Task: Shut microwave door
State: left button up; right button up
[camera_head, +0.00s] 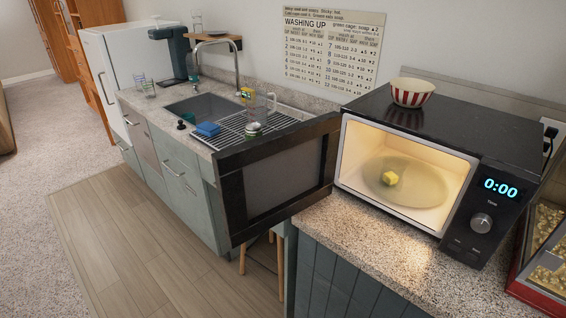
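The black microwave (480,125) stands on the speckled counter at the right. Its door (285,180) is wide open, swung out to the left from the left side of the cavity, and juts past the counter's front edge. The control panel reads 0:00 above a round knob (481,222). Neither of my grippers is in view.
A red-and-white striped bowl (412,92) sits on top of the microwave. A red-framed case of popcorn (545,250) stands at the right edge. Behind the door are a sink (205,103), a faucet and a drying rack (255,127). Wood floor (130,240) is clear at the left.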

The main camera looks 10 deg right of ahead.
aim_at(262, 182)
jog(key=k, duration=0.8)
jog(key=k+z, duration=0.2)
jog(key=z, duration=0.25)
jog(key=k+l+z, duration=0.1)
jog(key=z, duration=0.3)
jog(key=k+z, duration=0.1)
jog(key=z, duration=1.35)
jog(key=j+z, duration=0.15)
jog(key=j, duration=0.2)
jog(key=k+j+z, duration=0.2)
jog(key=j, duration=0.15)
jog(key=k+j, duration=0.1)
jog(key=j, duration=0.4)
jog(key=k+j, duration=0.1)
jog(key=j, duration=0.4)
jog(key=k+j, duration=0.1)
jog(key=j, duration=0.9)
jog(key=k+j, duration=0.15)
jog(key=j, duration=0.35)
jog(key=k+j, duration=0.1)
jog(key=j, duration=0.4)
jog(key=k+j, duration=0.1)
jog(key=j, duration=0.4)
